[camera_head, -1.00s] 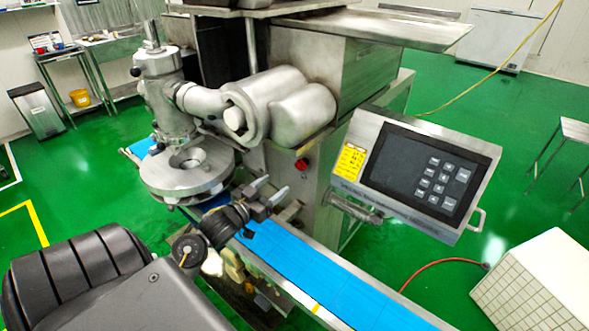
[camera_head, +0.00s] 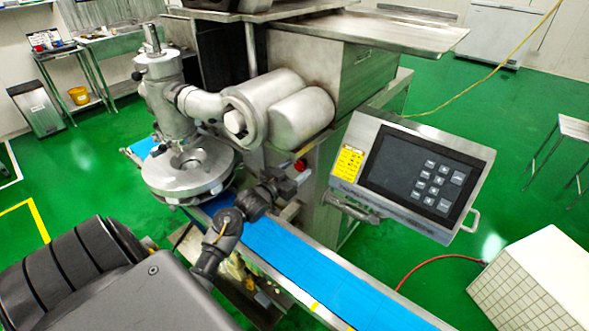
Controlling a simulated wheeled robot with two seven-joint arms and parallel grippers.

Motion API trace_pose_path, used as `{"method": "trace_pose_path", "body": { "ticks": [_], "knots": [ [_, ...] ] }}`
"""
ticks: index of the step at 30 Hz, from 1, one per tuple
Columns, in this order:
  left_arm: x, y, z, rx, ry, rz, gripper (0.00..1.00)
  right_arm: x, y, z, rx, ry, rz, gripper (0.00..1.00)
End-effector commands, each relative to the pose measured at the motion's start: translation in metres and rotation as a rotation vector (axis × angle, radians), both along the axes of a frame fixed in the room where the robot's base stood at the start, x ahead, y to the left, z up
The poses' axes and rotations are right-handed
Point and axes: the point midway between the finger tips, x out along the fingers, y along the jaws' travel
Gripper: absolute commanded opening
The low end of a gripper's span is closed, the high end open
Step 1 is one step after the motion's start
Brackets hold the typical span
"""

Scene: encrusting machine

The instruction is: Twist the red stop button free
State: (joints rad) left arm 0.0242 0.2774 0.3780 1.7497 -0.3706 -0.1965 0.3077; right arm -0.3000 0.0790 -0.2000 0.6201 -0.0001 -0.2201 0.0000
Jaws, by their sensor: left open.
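The red stop button (camera_head: 301,165) is a small red knob on the steel machine body, below the large round motor housing and left of the control panel. Its upper part shows; its lower part lies close behind my gripper in the picture. My left gripper (camera_head: 290,175) is open, with its fingers pointing away from me toward the button. The fingertips look close to it, but I cannot tell whether they touch it. The dark wrist hides much of the fingers. My right gripper is not in view.
A blue conveyor belt (camera_head: 310,270) runs below my left arm. The round steel head (camera_head: 187,170) stands left of the gripper. The tilted control panel (camera_head: 415,175) with its handle (camera_head: 355,207) is to the right.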

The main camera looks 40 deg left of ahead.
Motion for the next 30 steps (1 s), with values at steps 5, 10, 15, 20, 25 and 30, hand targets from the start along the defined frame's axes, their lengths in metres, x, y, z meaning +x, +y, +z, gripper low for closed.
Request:
{"method": "trace_pose_path", "body": {
  "ticks": [5,10,15,20,25,30],
  "knots": [
    [0.0001,-0.0001,-0.0002,0.000,0.000,0.000,0.57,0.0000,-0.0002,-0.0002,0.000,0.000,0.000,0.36],
    [-0.0001,0.0000,-0.0002,0.000,0.000,0.000,0.39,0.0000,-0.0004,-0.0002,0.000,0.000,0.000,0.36],
    [-0.0002,0.0001,-0.0001,0.000,0.000,0.000,0.17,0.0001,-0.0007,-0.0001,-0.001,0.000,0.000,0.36],
    [-0.0001,0.0004,0.0000,0.031,0.001,0.000,0.13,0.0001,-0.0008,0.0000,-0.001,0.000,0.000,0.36],
    [0.0003,0.0001,0.0001,0.092,0.002,0.000,0.13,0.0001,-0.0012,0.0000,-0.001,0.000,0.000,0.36],
    [0.0002,0.0002,0.0001,0.091,0.002,0.000,0.38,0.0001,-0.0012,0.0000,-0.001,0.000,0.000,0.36]
  ]
}}
